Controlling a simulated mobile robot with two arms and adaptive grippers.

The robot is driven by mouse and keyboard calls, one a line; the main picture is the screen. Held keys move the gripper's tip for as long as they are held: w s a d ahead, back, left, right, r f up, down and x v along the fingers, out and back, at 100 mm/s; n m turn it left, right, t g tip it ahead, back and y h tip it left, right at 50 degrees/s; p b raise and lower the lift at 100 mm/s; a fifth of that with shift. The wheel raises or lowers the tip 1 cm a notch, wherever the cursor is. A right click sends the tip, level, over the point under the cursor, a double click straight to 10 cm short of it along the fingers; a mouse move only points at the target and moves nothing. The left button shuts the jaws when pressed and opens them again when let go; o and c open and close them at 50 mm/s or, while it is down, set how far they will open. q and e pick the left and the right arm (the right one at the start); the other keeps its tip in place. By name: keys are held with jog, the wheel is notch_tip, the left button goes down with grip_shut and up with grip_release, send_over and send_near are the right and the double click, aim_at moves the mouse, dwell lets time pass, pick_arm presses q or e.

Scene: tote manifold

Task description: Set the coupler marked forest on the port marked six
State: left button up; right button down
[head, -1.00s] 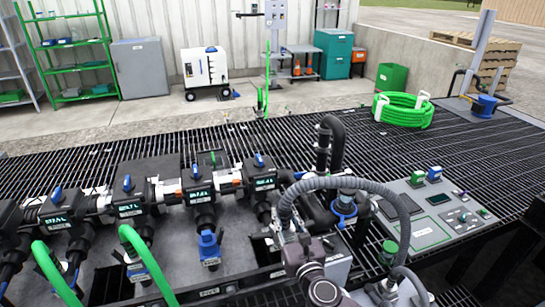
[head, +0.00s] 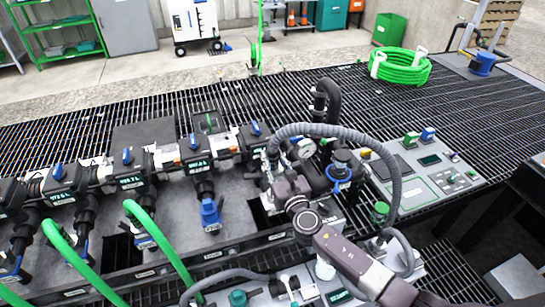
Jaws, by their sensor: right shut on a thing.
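My right arm comes in from the lower right, and its gripper (head: 272,190) is at the right end of the valve manifold (head: 130,182). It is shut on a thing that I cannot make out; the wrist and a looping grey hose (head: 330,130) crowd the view. A blue fitting (head: 210,213) hangs below one valve, left of the gripper. A dark fitting with a blue ring (head: 340,172) stands right of it, by a pressure gauge (head: 304,149). No label reading forest or six is legible. My left gripper is not in view.
A control panel (head: 445,185) with buttons lies to the right, with a green-capped fitting (head: 379,212) at its near left edge. Green hoses (head: 150,225) run down from the manifold. Open grating (head: 460,125) lies behind.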

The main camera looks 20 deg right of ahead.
jog(key=shift+f+b, duration=4.8)
jog(key=shift+f, duration=0.3)
jog(key=c, duration=1.5)
grip_release()
jog(key=shift+c, duration=0.2)
jog(key=shift+f, duration=0.15)
jog(key=s, duration=1.2)
jog(key=shift+d, duration=0.2)
